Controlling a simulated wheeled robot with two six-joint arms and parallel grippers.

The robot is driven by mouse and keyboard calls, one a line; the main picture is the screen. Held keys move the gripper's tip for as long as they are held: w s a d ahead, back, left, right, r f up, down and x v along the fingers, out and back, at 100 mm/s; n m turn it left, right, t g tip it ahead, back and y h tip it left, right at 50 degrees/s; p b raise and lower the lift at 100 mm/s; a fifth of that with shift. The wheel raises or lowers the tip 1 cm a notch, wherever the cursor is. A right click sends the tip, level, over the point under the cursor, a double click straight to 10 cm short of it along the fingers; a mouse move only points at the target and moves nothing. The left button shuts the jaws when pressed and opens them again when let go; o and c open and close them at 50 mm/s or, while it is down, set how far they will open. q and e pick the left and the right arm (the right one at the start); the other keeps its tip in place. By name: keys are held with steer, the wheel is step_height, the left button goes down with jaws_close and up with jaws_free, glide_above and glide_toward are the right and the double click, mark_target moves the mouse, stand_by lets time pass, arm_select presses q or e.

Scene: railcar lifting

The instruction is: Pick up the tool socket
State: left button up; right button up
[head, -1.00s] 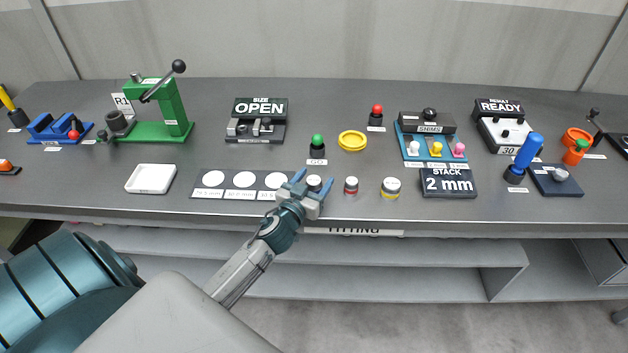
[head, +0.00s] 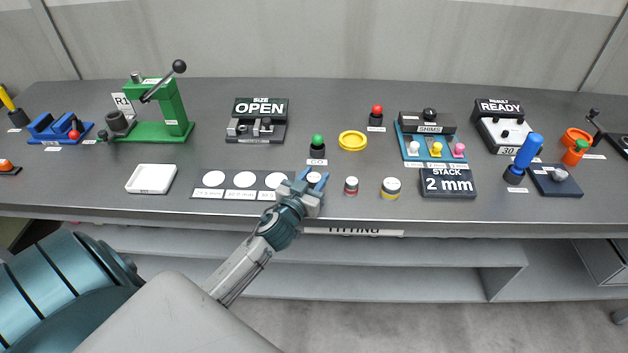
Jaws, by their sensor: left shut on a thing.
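My left gripper (head: 312,182) is at the front of the bench, just right of a plate with three white circles. It is shut on a small white-topped socket (head: 314,177), and its fingers hide most of the socket's side. I cannot tell clearly whether the socket is clear of the bench. My right gripper is not in view.
The plate with white circles (head: 228,193) lies left of my gripper, and a white tray (head: 151,179) further left. Behind are a green-topped button (head: 317,147) and a yellow ring dish (head: 352,140). A "2 mm" sign (head: 448,184) stands to the right.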

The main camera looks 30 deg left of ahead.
arm_select(q)
step_height(320, 180, up, 2)
steer(key=shift+r, duration=0.2)
steer(key=s+b, duration=0.1)
steer(key=s, duration=0.1)
steer(key=s+d+b, duration=0.1)
steer(key=s, duration=0.2)
steer(key=s+b, duration=0.1)
steer(key=s, duration=0.2)
steer(key=shift+d+r+b, duration=0.1)
steer(key=shift+d+b, duration=0.15)
steer(key=shift+b, duration=0.1)
steer(key=shift+s+d+r+b, duration=0.7)
steer(key=shift+s+b, duration=0.5)
steer(key=shift+s, duration=2.75)
steer(key=w+d+f+h, duration=0.1)
steer(key=d+f, duration=0.1)
steer(key=d, duration=0.4)
steer(key=w+d+f+m+h, duration=0.1)
steer(key=d+f, duration=0.1)
steer(key=d, duration=0.5)
steer(key=shift+w+f, duration=0.35)
steer(key=shift+s+a, duration=0.1)
